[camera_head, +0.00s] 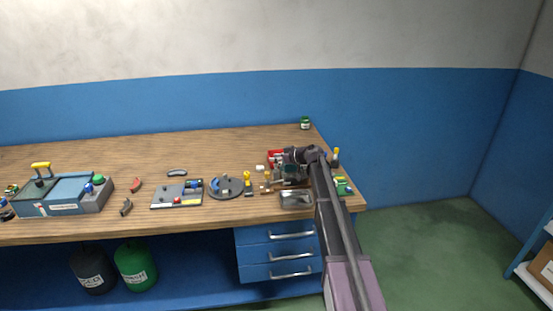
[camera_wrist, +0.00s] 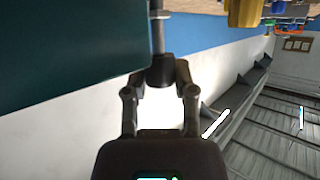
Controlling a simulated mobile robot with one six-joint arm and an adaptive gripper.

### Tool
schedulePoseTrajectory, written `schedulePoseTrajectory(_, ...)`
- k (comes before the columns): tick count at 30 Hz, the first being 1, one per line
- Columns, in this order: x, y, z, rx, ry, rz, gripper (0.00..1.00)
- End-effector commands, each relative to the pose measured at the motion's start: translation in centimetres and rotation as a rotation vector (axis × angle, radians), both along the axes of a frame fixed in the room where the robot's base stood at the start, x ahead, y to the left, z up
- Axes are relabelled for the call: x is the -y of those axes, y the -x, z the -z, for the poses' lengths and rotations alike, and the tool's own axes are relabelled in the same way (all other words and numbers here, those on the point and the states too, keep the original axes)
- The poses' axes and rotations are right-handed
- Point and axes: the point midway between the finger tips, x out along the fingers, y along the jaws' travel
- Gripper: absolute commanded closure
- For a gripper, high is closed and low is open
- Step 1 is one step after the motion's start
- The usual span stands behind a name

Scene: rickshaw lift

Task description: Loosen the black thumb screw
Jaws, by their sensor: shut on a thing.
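The black thumb screw (camera_wrist: 159,68) is at the centre of the wrist view, a dark knob at the end of a thin metal rod (camera_wrist: 158,32). My gripper (camera_wrist: 160,76) has one finger on each side of the knob and is shut on it. A large dark teal block (camera_wrist: 60,55) is close beside the rod on the left. In the head view my gripper (camera_head: 287,170) is over the right part of the workbench, among small parts. My arm and wrist hide the thumb screw there.
The wooden workbench (camera_head: 100,160) holds a blue-grey device (camera_head: 68,205) at the left, a grey plate (camera_head: 166,197) and a round dark disc (camera_head: 224,190). A clear-topped tray (camera_head: 297,199) lies near the front edge below my gripper. A green can (camera_head: 305,123) stands at the back.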

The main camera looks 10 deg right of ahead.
Motion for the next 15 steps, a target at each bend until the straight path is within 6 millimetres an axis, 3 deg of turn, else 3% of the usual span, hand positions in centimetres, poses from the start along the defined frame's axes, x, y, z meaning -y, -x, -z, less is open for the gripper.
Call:
schedulePoseTrajectory(3, -0.06, 0.02, 0.06, -0.001, 0.002, -0.001, 1.0)
schedulePoseTrajectory(4, -0.06, 0.04, 0.05, -0.001, 0.002, -0.001, 0.56)
schedulePoseTrajectory(6, -0.06, 0.04, 0.05, -0.001, 0.002, -0.001, 0.36)
schedulePoseTrajectory(7, -0.06, 0.03, 0.05, -0.001, 0.002, -0.001, 0.3)
schedulePoseTrajectory(15, -0.02, 0.04, 0.03, -0.001, 0.001, 0.0, 0.3)
